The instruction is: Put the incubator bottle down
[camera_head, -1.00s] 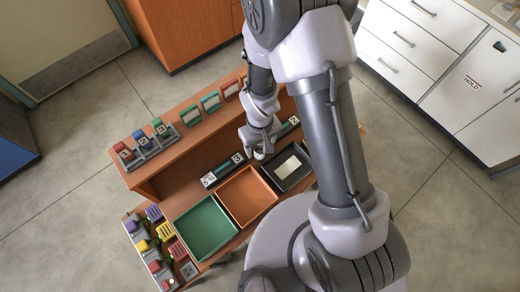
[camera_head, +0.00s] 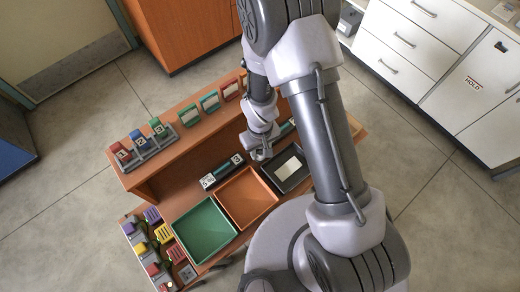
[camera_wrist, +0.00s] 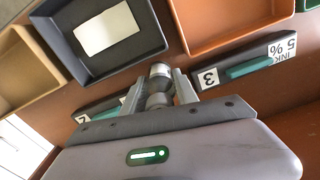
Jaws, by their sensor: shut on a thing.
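The incubator bottle (camera_wrist: 160,76), a small grey cylinder with a paler cap, sits between the fingers of my gripper (camera_wrist: 161,88) in the wrist view. The gripper is shut on it, with one finger on each side. In the head view my gripper (camera_head: 262,151) is over the desk, just behind the black tray; the bottle is hard to make out there. Whether the bottle touches the desk surface, I cannot tell. It is in the gap between two dark labelled holders, one marked 3 (camera_wrist: 208,77) and one marked 2 (camera_wrist: 82,118).
The black tray (camera_wrist: 75,56) with a white pad lies beside the gripper. An orange tray (camera_head: 247,200) and a green tray (camera_head: 204,230) stand in line with it. A raised shelf (camera_head: 150,165) with coloured items runs along the back.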

